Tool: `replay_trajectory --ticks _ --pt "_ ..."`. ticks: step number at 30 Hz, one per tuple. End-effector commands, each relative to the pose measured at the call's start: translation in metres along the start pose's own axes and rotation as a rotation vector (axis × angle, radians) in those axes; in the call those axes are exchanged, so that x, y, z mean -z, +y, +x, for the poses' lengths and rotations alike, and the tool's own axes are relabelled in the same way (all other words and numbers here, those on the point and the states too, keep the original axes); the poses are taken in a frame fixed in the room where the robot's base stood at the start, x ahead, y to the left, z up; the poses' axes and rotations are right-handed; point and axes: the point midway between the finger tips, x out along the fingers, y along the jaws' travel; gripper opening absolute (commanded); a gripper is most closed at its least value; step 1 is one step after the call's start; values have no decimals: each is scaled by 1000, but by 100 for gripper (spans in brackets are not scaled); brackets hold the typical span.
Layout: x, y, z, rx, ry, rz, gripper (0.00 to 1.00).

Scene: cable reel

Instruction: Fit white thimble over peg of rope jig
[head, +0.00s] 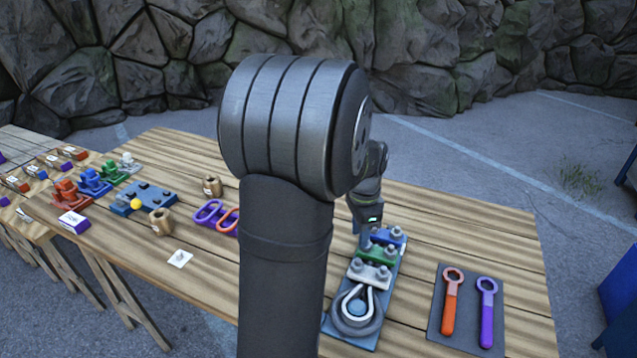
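The rope jig is a long blue-grey board (388,300) on the right half of the table. Blue, green and white clamps with grey bolts stand along it. At its near end a grey rope loop (376,326) lies on the board. A white teardrop-shaped band, seemingly the white thimble (343,303), lies inside the loop and around a round blue peg (357,307). I cannot tell how deep it sits. My gripper (365,243) points down at the jig's far end, by the blue and green clamps. Its fingertips are small and partly hidden, so their opening is unclear.
Orange (450,305) and purple (487,310) wrenches lie on a dark mat at right. Purple and orange links (210,213), wooden cylinders (212,186) and coloured clamps (94,181) are at left. My arm covers the table's middle. The far right tabletop is clear.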

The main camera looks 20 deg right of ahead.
Motion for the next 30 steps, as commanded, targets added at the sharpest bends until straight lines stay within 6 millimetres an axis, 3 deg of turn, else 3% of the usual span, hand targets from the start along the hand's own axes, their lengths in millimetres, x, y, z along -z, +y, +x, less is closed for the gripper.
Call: replay_trajectory --ticks 11,30 --pt "-4 -34 -7 -1 0 317 32" --pt "-74 -118 63 -5 -1 314 32"
